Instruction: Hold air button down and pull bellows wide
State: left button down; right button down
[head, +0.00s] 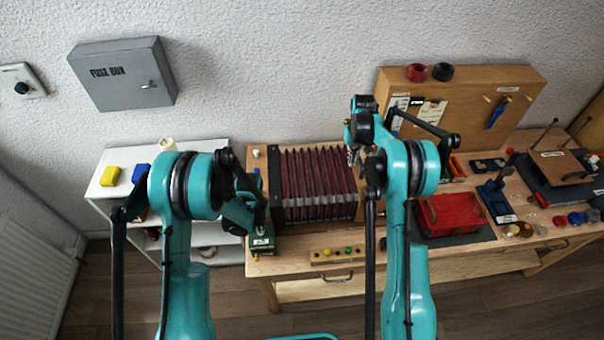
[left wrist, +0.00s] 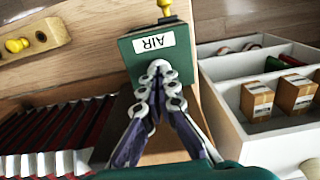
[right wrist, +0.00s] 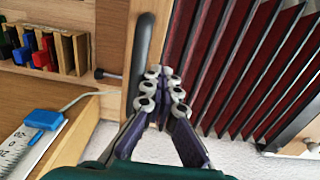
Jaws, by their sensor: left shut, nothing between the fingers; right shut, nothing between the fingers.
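The bellows (head: 320,172), dark red pleats with pale edges, stand on the bench; they also show in the right wrist view (right wrist: 240,60). A green box (left wrist: 185,55) labelled AIR is at their left end; it also shows in the head view (head: 262,242). My left gripper (left wrist: 159,82) is shut, its fingertips at the pale round button (left wrist: 158,66) on this box; how far down the button is cannot be told. My right gripper (right wrist: 162,78) is shut and empty, its tips beside a dark upright handle (right wrist: 147,50) at the bellows' right end; contact is unclear.
A white shelf unit (head: 100,190) stands left. A red box (head: 450,213) and a wooden pegboard (head: 470,110) are right. My arms hide part of the bench.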

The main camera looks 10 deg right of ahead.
jog(key=shift+d, duration=2.3)
jog(key=shift+a, duration=0.15)
jog(key=shift+a, duration=0.9)
jog(key=shift+r, duration=3.5)
